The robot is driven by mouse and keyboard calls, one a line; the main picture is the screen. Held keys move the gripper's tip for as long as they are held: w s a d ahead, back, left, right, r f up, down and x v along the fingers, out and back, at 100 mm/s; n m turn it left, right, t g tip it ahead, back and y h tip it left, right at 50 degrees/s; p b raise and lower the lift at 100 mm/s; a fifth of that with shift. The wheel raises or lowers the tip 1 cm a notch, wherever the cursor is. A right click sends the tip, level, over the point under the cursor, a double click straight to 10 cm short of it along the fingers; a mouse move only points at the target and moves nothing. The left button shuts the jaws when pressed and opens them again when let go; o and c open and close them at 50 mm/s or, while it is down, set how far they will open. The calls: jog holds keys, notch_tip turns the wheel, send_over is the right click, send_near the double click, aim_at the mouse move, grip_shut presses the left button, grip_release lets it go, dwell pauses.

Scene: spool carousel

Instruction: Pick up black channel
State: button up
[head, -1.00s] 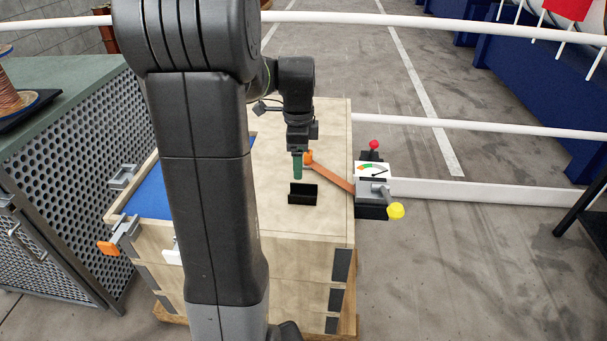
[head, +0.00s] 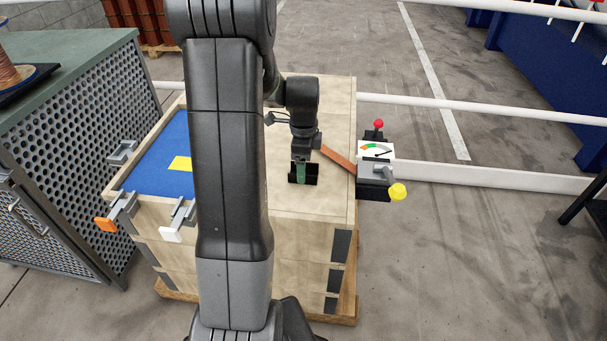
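The black channel (head: 313,177) is a small dark trough on the pale wooden table top (head: 305,203), right of my arm's upright link. My gripper (head: 301,177) points down at it, and its green fingertips overlap the channel's middle in the picture. The fingertips hide part of the channel. Only one green strip shows, so I cannot tell how far apart the fingers are or whether they touch the channel.
An orange-brown bar (head: 338,159) lies behind the gripper, towards a gauge unit (head: 376,150) with red and yellow knobs at the table's right edge. A blue mat (head: 157,172) with a yellow square (head: 180,163) lies left. My arm hides part of the table.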

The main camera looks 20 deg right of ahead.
notch_tip(320, 180, down, 2)
jog(key=shift+f, duration=0.2)
jog(key=c, duration=1)
jog(key=shift+c, duration=0.2)
